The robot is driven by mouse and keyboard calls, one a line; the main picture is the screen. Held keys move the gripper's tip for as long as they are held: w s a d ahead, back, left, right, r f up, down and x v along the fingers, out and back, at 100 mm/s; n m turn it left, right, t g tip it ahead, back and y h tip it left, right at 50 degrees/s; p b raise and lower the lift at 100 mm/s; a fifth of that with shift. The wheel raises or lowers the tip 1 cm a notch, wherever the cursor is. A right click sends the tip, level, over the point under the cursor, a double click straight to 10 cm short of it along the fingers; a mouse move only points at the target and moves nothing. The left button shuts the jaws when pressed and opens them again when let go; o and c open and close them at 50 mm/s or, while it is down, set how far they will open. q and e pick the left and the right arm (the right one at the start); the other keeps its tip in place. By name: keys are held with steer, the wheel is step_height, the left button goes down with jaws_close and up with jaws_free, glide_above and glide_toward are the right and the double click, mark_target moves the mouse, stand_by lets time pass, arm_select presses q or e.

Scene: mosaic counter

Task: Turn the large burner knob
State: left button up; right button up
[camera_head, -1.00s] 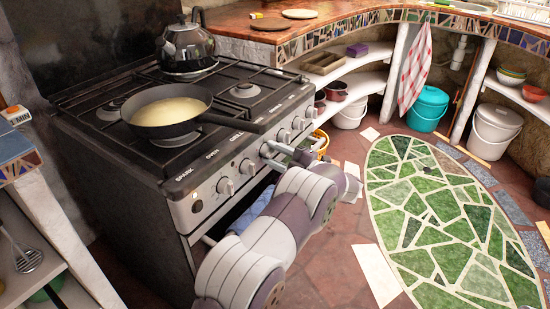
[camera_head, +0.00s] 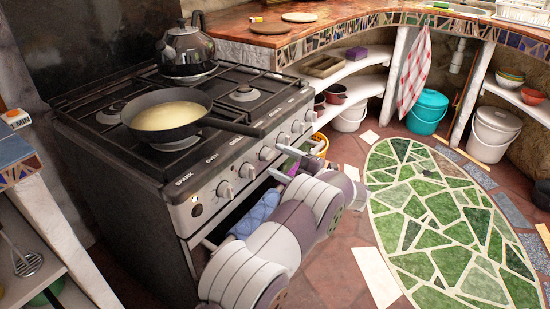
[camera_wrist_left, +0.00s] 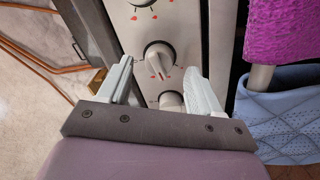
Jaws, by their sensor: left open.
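A row of round silver knobs runs along the stove's front panel, including a knob (camera_head: 267,153) near the fingers. My left gripper (camera_head: 278,161) is open in front of the panel, its fingers spread. In the left wrist view one knob (camera_wrist_left: 160,54) with red marks around it lies just ahead of and between the fingertips (camera_wrist_left: 159,66). A second knob (camera_wrist_left: 171,100) shows between the fingers, partly hidden by the gripper. I cannot see contact with either knob. The labels are too small to tell which is the large burner's. My right gripper is not in view.
A frying pan (camera_head: 166,113) sits on the hob, its handle pointing toward the panel. A kettle (camera_head: 187,50) stands behind it. A blue quilted cloth (camera_head: 256,212) and a magenta cloth (camera_wrist_left: 283,30) hang close to my gripper. The floor to the right is open.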

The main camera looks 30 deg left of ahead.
arm_select(q)
steer(key=d+p, duration=0.1)
steer(key=d, duration=0.9)
steer(key=shift+s+d+f, duration=0.25)
steer(key=shift+s+f, duration=0.1)
steer(key=shift+f, duration=0.05)
steer(key=shift+c, duration=0.3)
jaws_close()
stand_by(0.6)
